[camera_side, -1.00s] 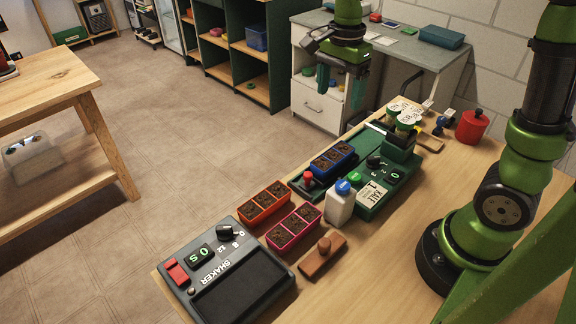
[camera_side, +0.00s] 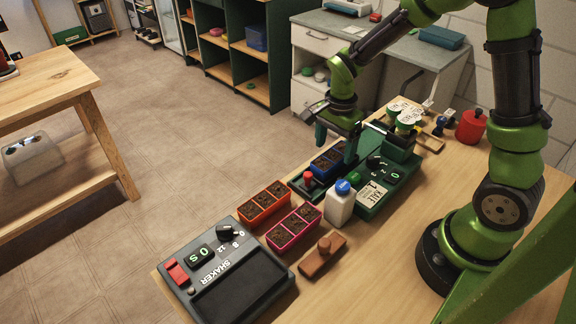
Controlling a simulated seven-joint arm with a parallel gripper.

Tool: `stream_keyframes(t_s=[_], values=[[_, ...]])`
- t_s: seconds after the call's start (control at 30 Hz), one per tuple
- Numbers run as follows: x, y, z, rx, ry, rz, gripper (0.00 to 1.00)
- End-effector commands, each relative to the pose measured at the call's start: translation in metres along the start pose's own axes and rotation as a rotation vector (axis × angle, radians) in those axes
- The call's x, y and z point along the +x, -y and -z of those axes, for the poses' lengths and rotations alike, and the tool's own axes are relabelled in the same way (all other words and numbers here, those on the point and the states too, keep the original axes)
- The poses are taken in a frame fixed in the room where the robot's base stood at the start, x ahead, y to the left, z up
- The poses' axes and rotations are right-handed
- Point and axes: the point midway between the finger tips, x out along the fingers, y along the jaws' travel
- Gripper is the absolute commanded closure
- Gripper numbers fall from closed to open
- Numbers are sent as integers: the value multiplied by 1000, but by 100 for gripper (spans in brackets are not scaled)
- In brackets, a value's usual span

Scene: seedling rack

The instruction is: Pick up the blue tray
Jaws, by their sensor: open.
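The blue tray (camera_side: 322,165) is a small rectangular tray with dark soil in its cells. One finger shows on the left and the other on the right of the tray. The near finger hides part of the tray, and I cannot tell whether the fingers touch it.
An orange tray (camera_side: 264,204) and a pink tray (camera_side: 294,228) stand nearer, beside the grey shaker (camera_side: 240,283). A white bottle with a blue cap (camera_side: 340,207) and a red knob (camera_side: 308,178) stand close to the blue tray.

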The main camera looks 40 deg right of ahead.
Motion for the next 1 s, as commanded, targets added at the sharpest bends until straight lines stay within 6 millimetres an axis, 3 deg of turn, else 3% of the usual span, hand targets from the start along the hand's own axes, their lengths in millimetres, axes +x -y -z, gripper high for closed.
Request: stream_keyframes(t_s=[0.13,0.4,0.8,1.0], values=[[17,0,0,-2,1,-3,19],[19,0,0,-1,0,0,19],[18,0,0,-2,0,1,80],[18,1,0,-2,0,1,83]])
